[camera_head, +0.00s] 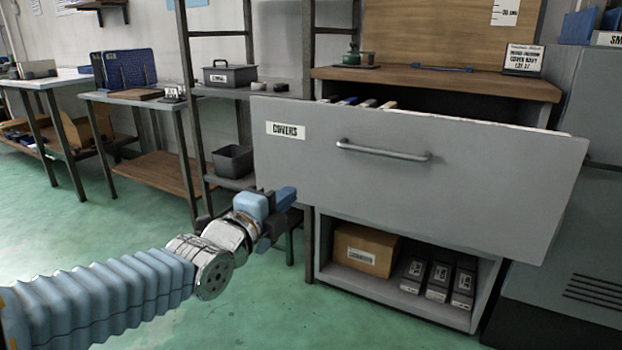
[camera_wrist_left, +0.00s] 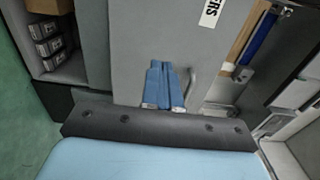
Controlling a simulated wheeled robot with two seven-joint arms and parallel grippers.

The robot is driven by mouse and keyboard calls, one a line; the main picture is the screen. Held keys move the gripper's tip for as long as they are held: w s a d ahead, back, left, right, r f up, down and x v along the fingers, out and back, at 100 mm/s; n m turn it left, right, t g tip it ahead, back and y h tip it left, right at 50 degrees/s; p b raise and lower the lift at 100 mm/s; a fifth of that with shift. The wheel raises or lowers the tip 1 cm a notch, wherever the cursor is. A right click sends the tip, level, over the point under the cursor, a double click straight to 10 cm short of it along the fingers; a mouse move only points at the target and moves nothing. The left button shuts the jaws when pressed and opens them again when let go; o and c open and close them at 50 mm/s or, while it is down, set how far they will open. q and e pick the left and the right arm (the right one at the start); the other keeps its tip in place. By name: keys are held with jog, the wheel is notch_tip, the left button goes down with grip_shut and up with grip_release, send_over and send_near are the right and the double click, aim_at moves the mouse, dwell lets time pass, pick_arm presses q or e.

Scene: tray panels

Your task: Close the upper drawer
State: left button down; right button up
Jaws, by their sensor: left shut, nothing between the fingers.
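The upper drawer (camera_head: 480,170) is a wide grey panel labelled COVERS, pulled out from the cabinet. Its bar handle (camera_head: 384,151) is in the middle of the front. My left gripper (camera_head: 287,197) is shut and empty, low at the left end of the drawer front in the head view. In the left wrist view the shut blue fingers (camera_wrist_left: 165,84) show in front of the grey drawer front (camera_wrist_left: 130,40), with the handle (camera_wrist_left: 191,85) just beside them. I cannot tell whether the fingers touch the panel. My right gripper is not in view.
Below the drawer, an open shelf holds a cardboard box (camera_head: 364,250) and several grey boxes (camera_head: 437,281). A wooden top (camera_head: 440,82) lies above the drawer. A grey cabinet (camera_head: 570,200) stands at right, a metal rack (camera_head: 188,90) at left. The green floor (camera_head: 120,230) is clear at left.

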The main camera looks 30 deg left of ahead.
aim_at(320, 171)
pick_arm(q)
jog(key=w, duration=1)
jog(key=shift+w+d, duration=0.2)
jog(key=shift+w, duration=0.2)
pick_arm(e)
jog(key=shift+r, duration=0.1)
pick_arm(q)
jog(key=shift+w, duration=0.15)
